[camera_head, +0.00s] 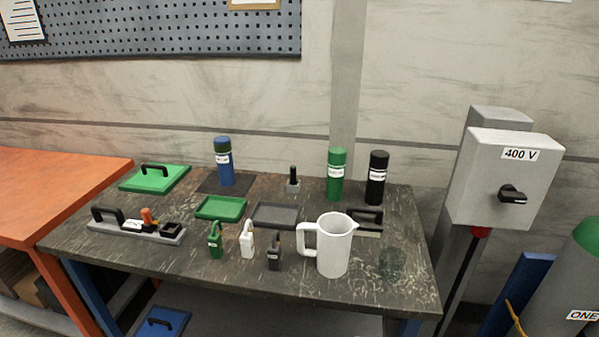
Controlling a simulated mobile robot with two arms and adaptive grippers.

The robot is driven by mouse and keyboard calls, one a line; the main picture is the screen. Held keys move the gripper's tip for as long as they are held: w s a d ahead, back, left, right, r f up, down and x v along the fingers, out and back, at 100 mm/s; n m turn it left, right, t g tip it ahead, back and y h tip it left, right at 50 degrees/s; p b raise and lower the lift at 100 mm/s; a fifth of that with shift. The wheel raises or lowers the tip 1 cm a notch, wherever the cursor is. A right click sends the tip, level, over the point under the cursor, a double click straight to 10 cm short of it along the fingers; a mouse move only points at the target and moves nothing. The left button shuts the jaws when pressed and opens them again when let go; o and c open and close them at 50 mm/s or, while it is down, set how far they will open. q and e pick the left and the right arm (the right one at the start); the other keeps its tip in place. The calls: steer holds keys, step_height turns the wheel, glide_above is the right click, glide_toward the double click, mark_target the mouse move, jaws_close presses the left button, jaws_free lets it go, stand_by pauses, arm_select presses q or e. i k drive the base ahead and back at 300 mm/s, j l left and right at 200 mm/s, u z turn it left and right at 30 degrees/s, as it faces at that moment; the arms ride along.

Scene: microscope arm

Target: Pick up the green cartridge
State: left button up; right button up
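A green cylinder (337,177) with a white label stands upright at the back right of the dark table, and looks like the green cartridge. A black cylinder (376,180) of similar shape stands just to its right. A blue cylinder (224,163) with a dark green top stands at the back left on a dark square mat. A small green labelled item (215,242) stands near the front, in front of the green tray. Neither of my grippers shows in this view.
A white jug (334,246) stands at the front right. A green tray (221,217) and a dark tray (276,227) lie mid-table. White (247,241) and dark (274,252) small items stand in front. A grey 400 V switch box (505,178) is right of the table.

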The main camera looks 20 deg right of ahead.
mark_target(337, 158)
steer(key=z, duration=0.7)
